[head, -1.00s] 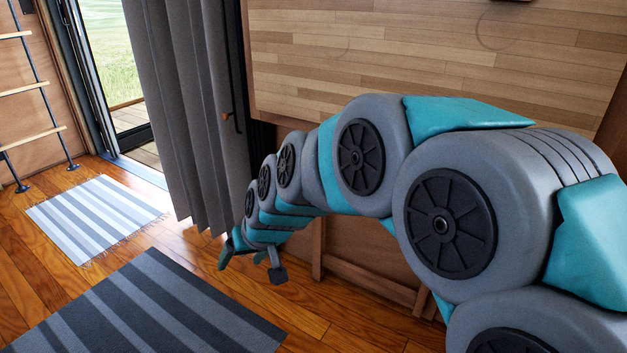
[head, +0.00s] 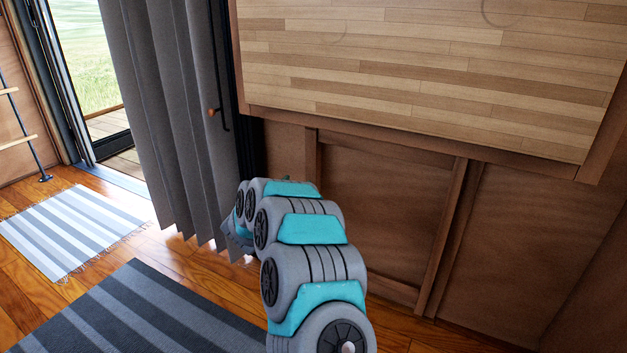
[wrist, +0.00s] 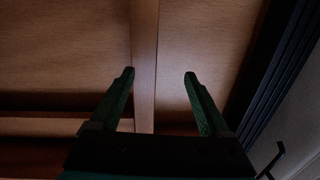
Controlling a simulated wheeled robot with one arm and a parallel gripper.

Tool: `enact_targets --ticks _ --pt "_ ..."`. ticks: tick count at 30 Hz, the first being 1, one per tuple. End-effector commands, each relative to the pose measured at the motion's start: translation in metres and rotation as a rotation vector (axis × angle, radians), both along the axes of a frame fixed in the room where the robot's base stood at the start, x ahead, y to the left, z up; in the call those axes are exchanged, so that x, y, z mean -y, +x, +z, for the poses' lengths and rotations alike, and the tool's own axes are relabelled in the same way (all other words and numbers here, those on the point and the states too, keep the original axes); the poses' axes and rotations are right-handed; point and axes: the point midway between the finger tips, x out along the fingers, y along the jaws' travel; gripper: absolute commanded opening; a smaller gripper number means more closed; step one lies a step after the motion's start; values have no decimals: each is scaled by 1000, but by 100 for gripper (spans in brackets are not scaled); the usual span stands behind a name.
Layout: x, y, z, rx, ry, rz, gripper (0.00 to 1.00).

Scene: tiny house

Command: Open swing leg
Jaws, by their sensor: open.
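The swing leg (head: 446,235) is a brown wooden frame against the panelled wall, below the wood-plank panel; its upright posts and rails show in the head view. In the wrist view an upright wooden post (wrist: 145,45) runs down between the two green fingers of my gripper (wrist: 159,75), closer to the left finger. The fingers are spread apart with nothing gripped. I cannot tell how far the post is beyond the fingertips. In the head view my arm hides most of the gripper, near the frame's left end.
The wood-plank panel (head: 430,60) overhangs the frame. A grey curtain (head: 185,120) and a dark door edge with a handle stand to the left. A dark striped rug (head: 150,305) and a light striped rug (head: 65,230) lie on the open wooden floor.

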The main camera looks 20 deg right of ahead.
Motion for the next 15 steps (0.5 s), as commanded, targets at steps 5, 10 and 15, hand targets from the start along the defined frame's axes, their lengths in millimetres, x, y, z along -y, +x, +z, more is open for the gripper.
enact_targets --ticks 5,10,15 --pt "18 -9 -10 2 -55 -78 80" --pt "29 -5 -9 5 -58 -87 80" --pt "46 10 -9 6 -57 -84 80"
